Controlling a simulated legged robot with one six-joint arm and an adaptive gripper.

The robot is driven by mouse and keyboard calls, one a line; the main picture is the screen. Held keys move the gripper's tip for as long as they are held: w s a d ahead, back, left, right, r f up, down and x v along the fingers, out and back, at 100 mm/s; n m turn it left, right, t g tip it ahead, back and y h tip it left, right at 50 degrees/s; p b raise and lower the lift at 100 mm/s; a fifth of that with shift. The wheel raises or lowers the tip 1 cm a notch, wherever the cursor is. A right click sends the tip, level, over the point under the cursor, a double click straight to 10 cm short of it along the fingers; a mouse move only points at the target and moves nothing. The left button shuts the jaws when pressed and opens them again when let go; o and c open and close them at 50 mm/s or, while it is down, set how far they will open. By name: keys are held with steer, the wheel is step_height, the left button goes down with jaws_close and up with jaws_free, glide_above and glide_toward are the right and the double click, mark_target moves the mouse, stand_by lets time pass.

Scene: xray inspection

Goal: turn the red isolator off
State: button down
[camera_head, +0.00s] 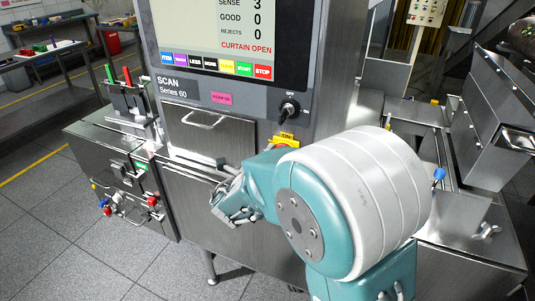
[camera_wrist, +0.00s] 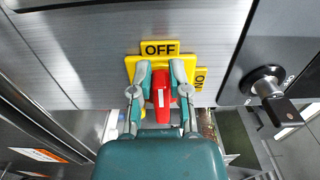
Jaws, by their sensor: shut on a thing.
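The red isolator (camera_wrist: 160,93) is a red handle on a yellow plate (camera_wrist: 133,66) on the metal panel. In the wrist view an OFF label (camera_wrist: 160,47) is above it and an ON label (camera_wrist: 200,78) is to its right. The handle stands upright in that view, in line with OFF. My gripper (camera_wrist: 161,78) is shut on the handle, one finger on each side. In the head view my arm hides most of the isolator; only a bit of red and the yellow ON label (camera_head: 287,137) show.
A black key switch (camera_head: 288,108) sits close above the isolator; it shows right of my gripper in the wrist view (camera_wrist: 267,86). A screen (camera_head: 232,32) with coloured buttons is higher up. A metal drawer handle (camera_head: 203,122) juts out to the left.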

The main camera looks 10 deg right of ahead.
steer(key=shift+s+d+f, duration=0.15)
steer(key=shift+d+f, duration=0.1)
steer(key=shift+d, duration=0.05)
steer(key=c, duration=0.6)
jaws_free()
steer(key=shift+c, duration=0.2)
steer(key=shift+o, duration=0.2)
steer(key=shift+d, duration=0.1)
steer(key=shift+r, duration=0.1)
steer(key=shift+a, duration=0.35)
steer(key=v, duration=1.1)
steer(key=shift+s+a, duration=0.25)
steer(key=shift+s, duration=0.05)
steer(key=shift+d, duration=0.1)
